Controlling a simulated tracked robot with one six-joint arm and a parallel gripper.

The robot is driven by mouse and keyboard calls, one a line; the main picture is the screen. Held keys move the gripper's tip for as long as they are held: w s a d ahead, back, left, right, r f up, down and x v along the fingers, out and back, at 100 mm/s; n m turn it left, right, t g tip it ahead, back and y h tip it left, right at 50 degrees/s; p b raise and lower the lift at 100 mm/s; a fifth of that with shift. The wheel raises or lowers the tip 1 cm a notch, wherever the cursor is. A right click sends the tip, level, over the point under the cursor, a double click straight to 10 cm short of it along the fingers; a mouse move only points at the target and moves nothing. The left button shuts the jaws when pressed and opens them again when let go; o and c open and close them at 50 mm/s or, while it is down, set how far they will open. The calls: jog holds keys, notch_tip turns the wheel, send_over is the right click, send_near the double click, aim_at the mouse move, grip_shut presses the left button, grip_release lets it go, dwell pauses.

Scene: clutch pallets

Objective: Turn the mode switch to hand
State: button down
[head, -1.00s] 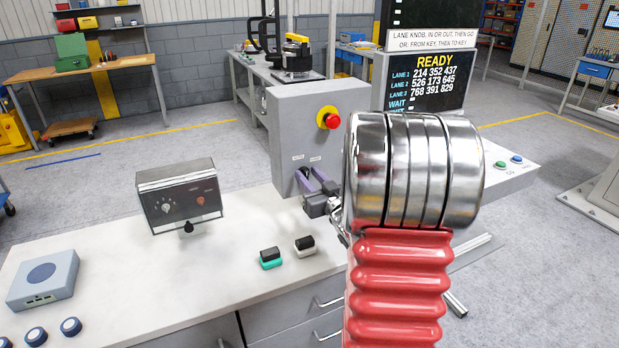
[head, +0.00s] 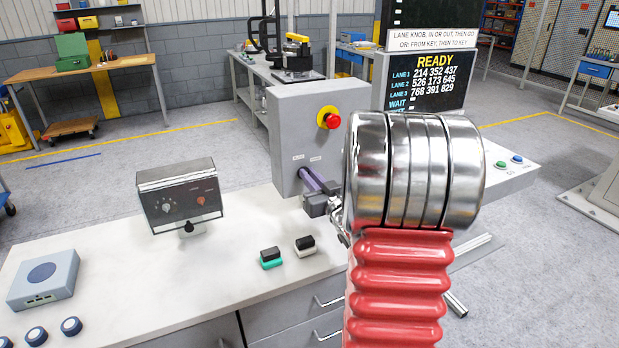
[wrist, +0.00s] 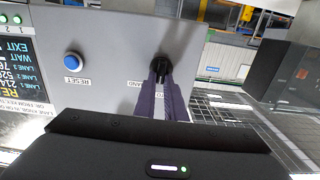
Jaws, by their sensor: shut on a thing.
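The mode switch (wrist: 160,70) is a small black knob on the grey panel (wrist: 110,40) of the control box. My gripper (wrist: 161,82) has its purple fingers shut on this knob, and they cover part of it. In the head view my gripper (head: 306,174) reaches the front of the grey box (head: 310,115), just below two small labels. The fingers hide the knob there. I cannot tell which way the knob points.
A blue reset button (wrist: 73,64) is beside the switch. A red emergency button (head: 329,121) sits higher on the box. A small dial box (head: 180,195) stands left on the bench.

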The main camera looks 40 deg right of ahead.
jog(key=shift+m, duration=0.3)
jog(key=m, duration=0.5)
jog(key=shift+s+d+f, duration=0.1)
jog(key=shift+d, duration=0.25)
jog(key=m, duration=0.6)
jog(key=shift+s+d+f, duration=0.1)
jog(key=shift+d+f, duration=0.15)
jog(key=c, duration=1.8)
grip_release()
jog(key=shift+s, duration=0.15)
jog(key=v, duration=1.3)
jog(key=shift+s+a, duration=0.15)
jog(key=shift+s, duration=0.1)
